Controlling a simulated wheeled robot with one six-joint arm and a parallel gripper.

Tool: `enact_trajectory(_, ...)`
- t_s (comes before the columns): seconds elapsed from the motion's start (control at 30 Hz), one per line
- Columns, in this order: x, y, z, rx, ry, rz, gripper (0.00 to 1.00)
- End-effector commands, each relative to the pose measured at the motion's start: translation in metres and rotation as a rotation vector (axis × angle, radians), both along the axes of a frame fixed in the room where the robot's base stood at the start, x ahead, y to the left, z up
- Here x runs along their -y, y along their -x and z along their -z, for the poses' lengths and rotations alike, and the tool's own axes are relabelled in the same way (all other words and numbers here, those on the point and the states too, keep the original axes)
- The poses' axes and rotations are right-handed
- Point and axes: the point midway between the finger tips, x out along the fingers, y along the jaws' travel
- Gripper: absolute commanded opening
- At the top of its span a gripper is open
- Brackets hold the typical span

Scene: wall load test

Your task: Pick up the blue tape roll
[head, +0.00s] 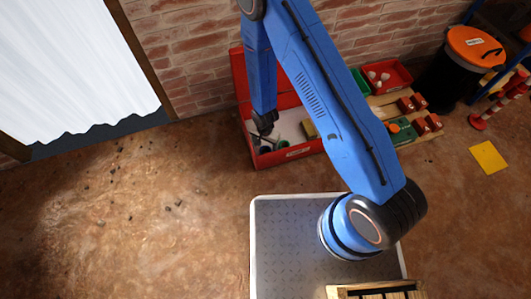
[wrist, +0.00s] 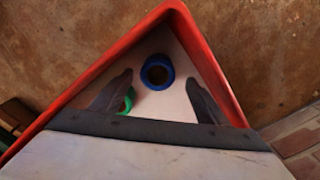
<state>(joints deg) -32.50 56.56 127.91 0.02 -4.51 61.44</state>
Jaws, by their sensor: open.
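The blue tape roll (wrist: 157,72) lies on the pale floor of a red-walled box (wrist: 82,82), near the box's corner in the wrist view. Its hole shows dark. A green ring (wrist: 127,103) lies close by, partly hidden behind my left finger. My gripper (wrist: 159,78) is open and empty, with one finger either side of the blue roll in the picture. I cannot tell how far above it the fingers are. In the head view my gripper (head: 262,138) reaches down into the red box (head: 290,154); the blue roll cannot be made out there.
A yellowish block (head: 309,129) lies in the box. The brick wall (head: 185,60) stands close behind. Right of the box are a green bin, a red bin (head: 387,76) and small red items. A black bucket with an orange lid (head: 474,45) stands farther right. The left floor is mostly clear.

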Motion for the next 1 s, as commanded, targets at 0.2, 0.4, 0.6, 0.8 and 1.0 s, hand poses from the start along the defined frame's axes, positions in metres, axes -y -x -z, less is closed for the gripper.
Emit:
enact_trajectory(0.2, 0.004, 0.004, 0.028, -0.003, 0.002, 0.000, 0.68)
enact_trajectory(0.4, 0.003, 0.003, 0.044, 0.000, 0.001, 0.000, 0.68)
enact_trajectory(0.6, 0.003, 0.003, 0.046, 0.000, 0.000, 0.000, 0.68)
enact_trajectory(0.8, 0.003, 0.003, 0.046, 0.000, 0.001, 0.000, 0.44)
enact_trajectory(1.0, 0.003, 0.003, 0.046, 0.000, 0.000, 0.000, 0.21)
